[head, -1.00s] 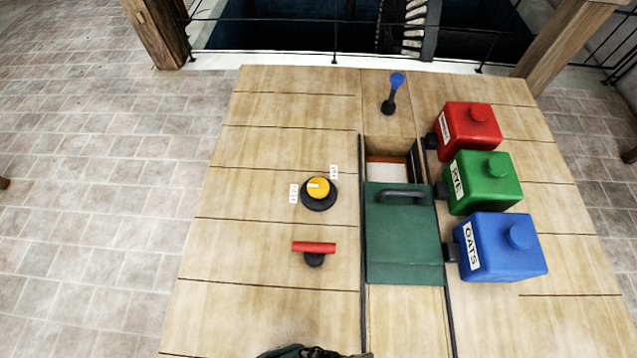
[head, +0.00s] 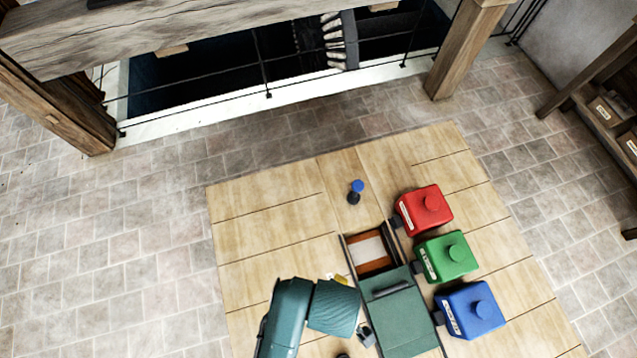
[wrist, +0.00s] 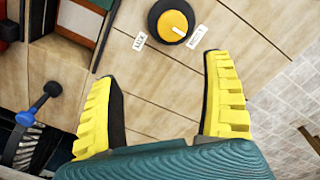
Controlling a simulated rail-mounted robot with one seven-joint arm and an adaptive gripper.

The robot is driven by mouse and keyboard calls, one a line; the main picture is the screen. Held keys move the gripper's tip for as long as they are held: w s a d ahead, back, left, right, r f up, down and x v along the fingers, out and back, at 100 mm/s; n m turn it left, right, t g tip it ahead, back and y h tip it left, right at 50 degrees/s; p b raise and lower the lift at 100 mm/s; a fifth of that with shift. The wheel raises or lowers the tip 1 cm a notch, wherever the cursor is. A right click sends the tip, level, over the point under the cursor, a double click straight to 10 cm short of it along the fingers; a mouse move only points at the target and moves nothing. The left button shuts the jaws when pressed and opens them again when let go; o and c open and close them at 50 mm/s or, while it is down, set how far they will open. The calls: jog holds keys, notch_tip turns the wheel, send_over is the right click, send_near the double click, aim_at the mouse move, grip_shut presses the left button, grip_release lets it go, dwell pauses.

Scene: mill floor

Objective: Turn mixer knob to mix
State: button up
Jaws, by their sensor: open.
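The mixer knob (wrist: 172,20) shows at the top of the wrist view, a yellow cap on a round black base. Its white pointer line aims to the lower right, towards the right-hand label (wrist: 197,37), whose word is hard to read. A label that seems to read MIX (wrist: 140,41) lies to the knob's lower left. My gripper (wrist: 161,68) is open and empty, its yellow fingers spread wide. The knob lies beyond the fingertips, between their lines and apart from them. In the head view my teal arm covers most of the knob area.
Red (head: 420,210), green (head: 447,256) and blue (head: 470,309) containers stand on the table's right side. A green sliding lid (head: 402,318) partly covers a recess (head: 371,252). A blue-topped lever (head: 356,188) stands behind it. The table's back left is clear.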

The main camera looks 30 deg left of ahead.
jog(key=f, duration=0.5)
jog(key=s+f+b, duration=0.1)
jog(key=f, duration=0.4)
jog(key=s+f+b, duration=0.1)
jog(key=f, duration=0.4)
jog(key=shift+d, duration=0.3)
jog(key=c, duration=1.2)
